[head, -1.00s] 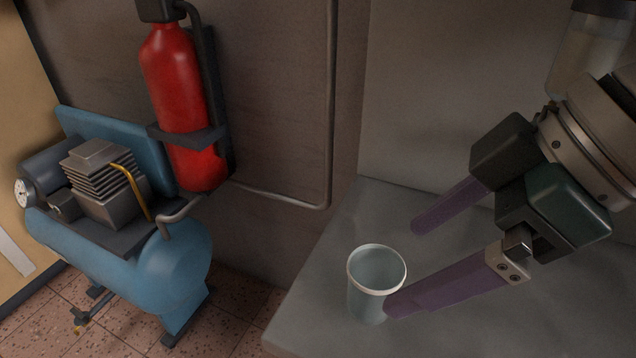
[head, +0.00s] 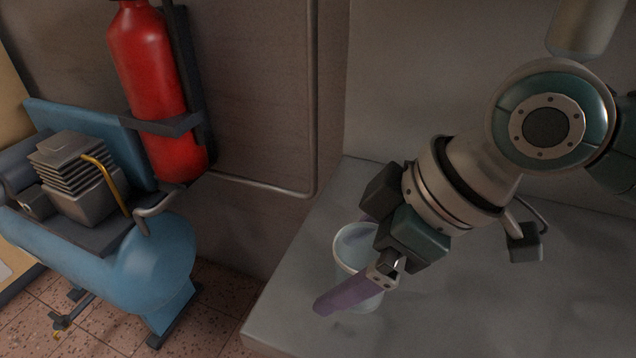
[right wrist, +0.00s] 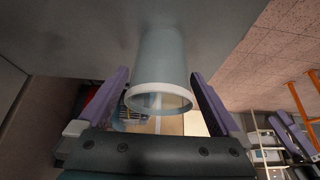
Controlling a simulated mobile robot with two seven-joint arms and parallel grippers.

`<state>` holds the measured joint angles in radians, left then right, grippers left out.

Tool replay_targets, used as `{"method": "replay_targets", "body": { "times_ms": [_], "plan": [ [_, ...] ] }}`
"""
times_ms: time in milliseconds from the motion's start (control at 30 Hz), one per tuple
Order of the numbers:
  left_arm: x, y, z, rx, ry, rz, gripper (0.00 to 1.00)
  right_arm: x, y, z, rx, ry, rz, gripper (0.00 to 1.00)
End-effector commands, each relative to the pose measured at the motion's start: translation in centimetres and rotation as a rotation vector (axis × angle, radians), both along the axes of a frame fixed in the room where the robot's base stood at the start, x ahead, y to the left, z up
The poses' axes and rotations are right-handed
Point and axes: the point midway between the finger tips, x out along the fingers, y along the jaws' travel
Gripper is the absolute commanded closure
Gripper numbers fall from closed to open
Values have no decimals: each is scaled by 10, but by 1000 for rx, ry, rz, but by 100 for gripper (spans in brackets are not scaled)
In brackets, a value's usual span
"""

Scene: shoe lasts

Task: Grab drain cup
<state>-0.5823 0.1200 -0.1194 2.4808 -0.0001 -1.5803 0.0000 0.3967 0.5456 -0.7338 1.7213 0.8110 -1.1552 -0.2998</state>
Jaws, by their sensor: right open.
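The drain cup (head: 343,246) is a pale, translucent cup with a white rim. It stands on the grey worktop in the head view, partly hidden behind my right gripper. A gap shows beside the rim; I cannot tell whether either finger touches the cup.
The grey worktop (head: 480,315) is clear to the right of the cup; its left edge is close to the cup. A wall stands behind. A red fire extinguisher (head: 150,85) hangs at the left above a blue air compressor (head: 150,265) on the tiled floor.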

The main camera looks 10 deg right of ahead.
Motion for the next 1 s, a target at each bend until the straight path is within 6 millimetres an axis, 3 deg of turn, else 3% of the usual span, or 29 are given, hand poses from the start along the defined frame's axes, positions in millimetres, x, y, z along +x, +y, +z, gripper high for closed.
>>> {"method": "replay_targets", "body": {
  "times_ms": [167, 867, 1000],
  "plan": [
    [0, 0, 1, 0, -1, 0, 50, 0, 0, 1, 0, 0, 0, 1],
    [1, 0, 1, 0, -2, -1, 50, 0, -1, 1, -1, 1, 0, 80],
    [1, 0, 1, 0, -2, -1, 50, 0, 0, 1, 0, 0, 0, 81]
  ]
}}
